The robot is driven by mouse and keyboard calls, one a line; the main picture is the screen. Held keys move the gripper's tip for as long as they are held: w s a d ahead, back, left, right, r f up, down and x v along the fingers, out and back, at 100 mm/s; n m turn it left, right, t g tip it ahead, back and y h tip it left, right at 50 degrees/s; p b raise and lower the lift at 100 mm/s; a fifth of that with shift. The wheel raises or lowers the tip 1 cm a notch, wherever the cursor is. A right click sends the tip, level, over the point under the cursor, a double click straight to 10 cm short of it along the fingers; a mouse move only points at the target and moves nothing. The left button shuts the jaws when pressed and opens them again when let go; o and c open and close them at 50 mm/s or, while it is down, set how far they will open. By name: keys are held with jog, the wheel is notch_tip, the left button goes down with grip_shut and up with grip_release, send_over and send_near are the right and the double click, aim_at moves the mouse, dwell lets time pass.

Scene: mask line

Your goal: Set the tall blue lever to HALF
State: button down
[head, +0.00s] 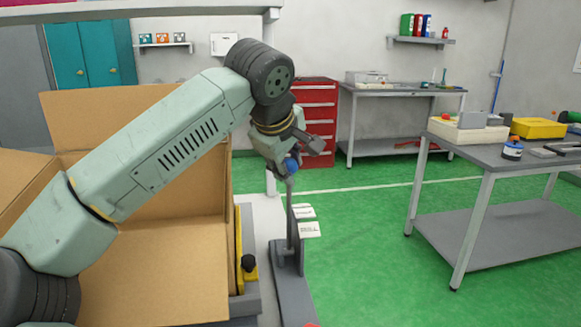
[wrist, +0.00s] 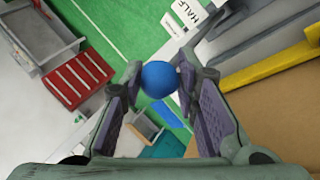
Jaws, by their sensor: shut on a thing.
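The tall blue lever has a blue ball knob (head: 292,165) on a thin grey rod, rising from a grey base (head: 287,262). The rod stands close to upright in the head view. My gripper (head: 287,168) is at the knob, and its fingers are around it. In the wrist view the blue knob (wrist: 159,79) sits between the two fingertips of my gripper (wrist: 158,82). White label plates (head: 306,220) stand beside the rod. In the wrist view one label (wrist: 188,12) reads HALF. The labels in the head view are too small to read surely.
An open cardboard box (head: 150,255) stands left of the lever, under my arm. A red drawer cabinet (head: 316,120) and a grey workbench (head: 480,160) stand farther off. Green floor right of the lever is clear.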

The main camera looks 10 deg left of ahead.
jog(key=shift+d+f, duration=0.15)
jog(key=shift+f, duration=0.15)
jog(key=c, duration=1.7)
grip_release()
jog(key=shift+o, duration=1.4)
jog(key=shift+w+f, duration=0.1)
jog(key=shift+w, duration=0.1)
jog(key=shift+o, duration=0.9)
jog(key=shift+s, duration=0.1)
jog(key=shift+r, duration=0.2)
jog(key=v, duration=1.1)
jog(key=shift+s+r, duration=0.2)
jog(key=shift+r, duration=0.2)
